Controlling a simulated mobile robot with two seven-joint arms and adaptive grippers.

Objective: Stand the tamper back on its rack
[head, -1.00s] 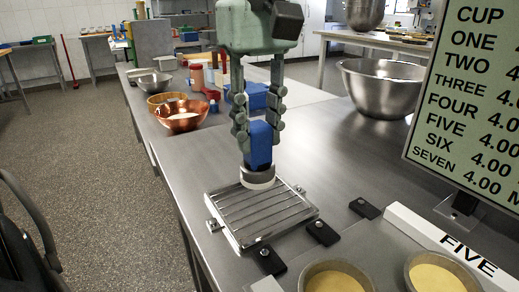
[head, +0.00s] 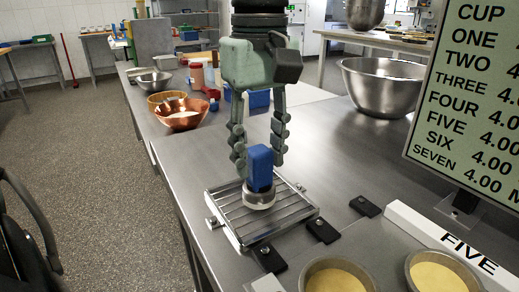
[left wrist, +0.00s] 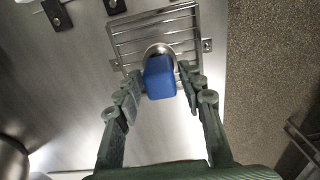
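The tamper has a blue handle (head: 259,167) and a round pale metal base (head: 260,199). It stands upright on the slatted metal rack (head: 238,222), near the rack's far middle. My left gripper (head: 259,164) is above it, pointing down, with one finger on each side of the handle. The left wrist view shows the blue handle (left wrist: 158,80) between the open fingers, with gaps on both sides, and part of the rack (left wrist: 128,44) beyond. The handle hides part of the base there. My right gripper is not in view.
Dark clips (head: 322,231) lie right of the rack. Two bowls of yellow contents (head: 337,279) stand in front, near a white FIVE label (head: 445,243). A price sign (head: 470,100) and steel bowl (head: 382,88) are at right. A copper bowl (head: 181,116) stands behind left.

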